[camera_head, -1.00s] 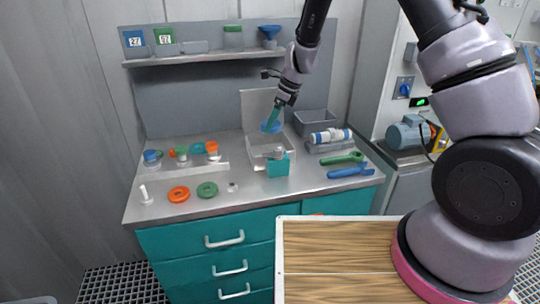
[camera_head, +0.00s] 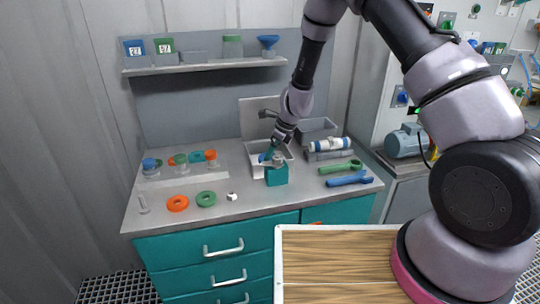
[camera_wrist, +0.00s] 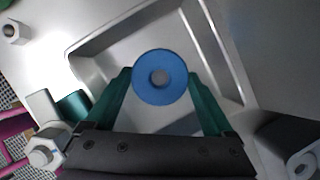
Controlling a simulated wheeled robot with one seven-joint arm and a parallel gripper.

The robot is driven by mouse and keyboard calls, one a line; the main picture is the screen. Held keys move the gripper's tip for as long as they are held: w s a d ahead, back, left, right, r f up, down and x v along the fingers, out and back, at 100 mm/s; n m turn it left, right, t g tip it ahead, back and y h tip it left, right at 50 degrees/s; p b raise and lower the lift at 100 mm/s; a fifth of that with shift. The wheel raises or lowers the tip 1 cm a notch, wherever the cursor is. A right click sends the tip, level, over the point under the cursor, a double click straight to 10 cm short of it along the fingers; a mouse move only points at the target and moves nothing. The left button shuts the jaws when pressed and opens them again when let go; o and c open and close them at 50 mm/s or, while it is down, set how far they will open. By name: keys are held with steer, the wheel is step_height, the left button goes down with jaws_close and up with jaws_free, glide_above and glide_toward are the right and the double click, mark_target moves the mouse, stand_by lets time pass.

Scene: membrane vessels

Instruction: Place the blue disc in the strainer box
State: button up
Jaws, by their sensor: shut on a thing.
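The blue disc (camera_wrist: 160,62), a flat ring with a centre hole, is held between the two teal fingers of my gripper (camera_wrist: 160,90) in the wrist view. In the head view my gripper (camera_head: 268,155) points down into the strainer box (camera_head: 285,150), with a bit of the blue disc (camera_head: 262,158) showing at its tip. The strainer box is a light metal open box with a raised lid behind it. In the wrist view its inner wall (camera_wrist: 236,70) and floor lie beneath and around the disc. I cannot tell whether the disc touches the floor.
A teal block (camera_head: 277,176) with a metal nut on top stands at the box's front. An orange ring (camera_head: 177,203) and a green ring (camera_head: 206,198) lie left.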

steer(key=shift+f, duration=0.15)
steer(key=o, duration=1.1)
steer(key=shift+o, duration=0.2)
steer(key=s+d+r+n+t, duration=0.1)
steer(key=s+d+r+n, duration=0.3)
steer(key=r, duration=0.8)
steer(key=s+d+r+n+t, duration=0.1)
steer(key=s+d+r+n, duration=0.15)
steer(key=d+r, duration=0.65)
steer(key=s+d+r+n+t, duration=0.1)
steer(key=s+d+r+n, duration=0.25)
steer(key=r, duration=1.05)
steer(key=s+d+r+n+t+h, duration=0.1)
steer(key=s+d+r+n, duration=0.2)
steer(key=s+d, duration=0.2)
steer(key=s+d+r+n+t+h, duration=0.1)
steer(key=s+d+r+n, duration=0.3)
steer(key=s, duration=0.8)
steer(key=shift+d+r+n+t, duration=0.15)
steer(key=shift+d+n+t, duration=0.2)
steer(key=shift+d, duration=0.2)
